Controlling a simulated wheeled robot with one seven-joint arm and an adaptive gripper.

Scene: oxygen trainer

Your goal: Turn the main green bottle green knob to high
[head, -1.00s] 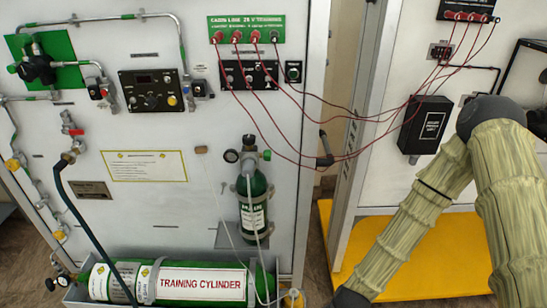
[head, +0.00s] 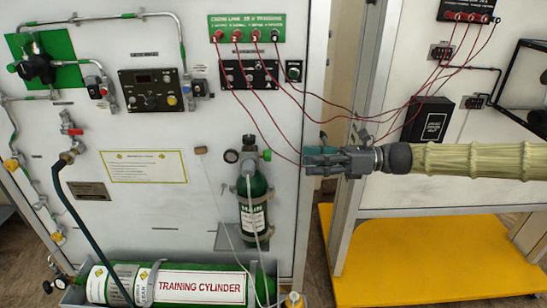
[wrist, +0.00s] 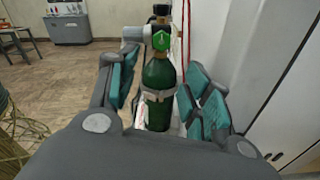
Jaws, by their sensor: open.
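The main green bottle (head: 252,200) stands upright on a small bracket on the white panel in the head view. Its green knob (head: 267,155) sticks out to the right of the valve at its top. In the wrist view the green knob (wrist: 161,40) faces me, above the bottle (wrist: 158,78). My gripper (head: 308,161) is level with the knob, to its right and apart from it, with its fingers pointing left. In the wrist view my gripper (wrist: 160,92) is open, with teal pads on either side of the bottle's image and nothing held.
Red cables (head: 290,120) hang across the gap between the panels, close to my gripper. A large green training cylinder (head: 180,284) lies below the bottle. A white hose (head: 222,200) hangs beside the bottle. A gauge (head: 231,156) sits left of the valve.

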